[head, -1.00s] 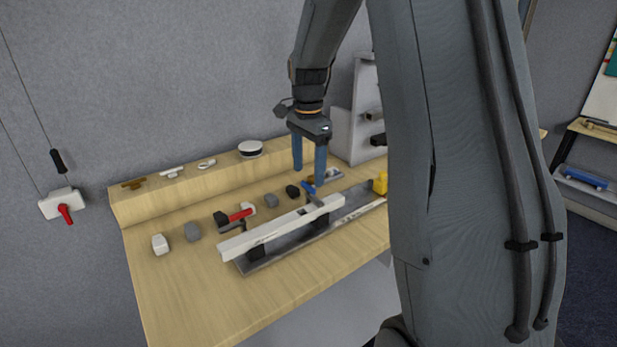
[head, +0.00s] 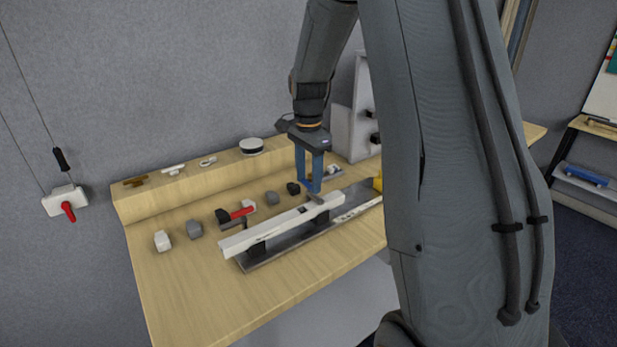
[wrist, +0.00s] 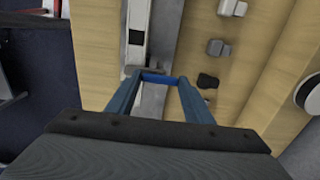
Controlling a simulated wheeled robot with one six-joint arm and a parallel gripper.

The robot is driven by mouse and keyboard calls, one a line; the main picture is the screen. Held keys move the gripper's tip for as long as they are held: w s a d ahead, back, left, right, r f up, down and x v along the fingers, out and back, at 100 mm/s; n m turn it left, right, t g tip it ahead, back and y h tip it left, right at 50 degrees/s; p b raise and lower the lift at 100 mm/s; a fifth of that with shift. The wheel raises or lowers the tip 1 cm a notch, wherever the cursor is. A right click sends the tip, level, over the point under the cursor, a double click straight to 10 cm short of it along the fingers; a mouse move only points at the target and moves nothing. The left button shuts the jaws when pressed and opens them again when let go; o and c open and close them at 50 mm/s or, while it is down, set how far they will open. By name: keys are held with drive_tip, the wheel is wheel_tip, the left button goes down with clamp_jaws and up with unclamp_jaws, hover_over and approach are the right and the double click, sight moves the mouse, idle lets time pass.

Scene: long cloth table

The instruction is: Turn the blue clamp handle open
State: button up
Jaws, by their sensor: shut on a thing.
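My gripper (head: 309,180) has blue fingers and points down at the far end of the white bar. In the wrist view, my gripper (wrist: 160,83) is shut on the blue clamp handle (wrist: 159,79), which spans between the fingertips. In the head view the blue handle (head: 314,187) shows only as a small blue piece at the fingertips. The dark clamp (head: 318,199) under it sits on the white bar (head: 275,227).
The bar rests on dark blocks over a grey metal plate (head: 290,240). Several small white, grey and black blocks lie behind it, among them a white block (head: 163,241). A yellow object (head: 378,184) is at the right. The table's front left (head: 190,300) is clear.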

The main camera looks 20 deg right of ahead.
drive_tip(key=n+p, duration=0.1)
drive_tip(key=n, duration=0.3)
drive_tip(key=shift+r+n, duration=0.1)
drive_tip(key=shift+n, duration=0.3)
drive_tip(key=n+p, duration=0.1)
drive_tip(key=n, duration=0.8)
drive_tip(key=shift+p, duration=0.3)
drive_tip(key=shift+n, duration=2.1)
drive_tip(key=shift+w+p, duration=0.1)
drive_tip(key=shift+p, duration=0.2)
drive_tip(key=o, duration=1.1)
drive_tip(key=shift+c, duration=0.2)
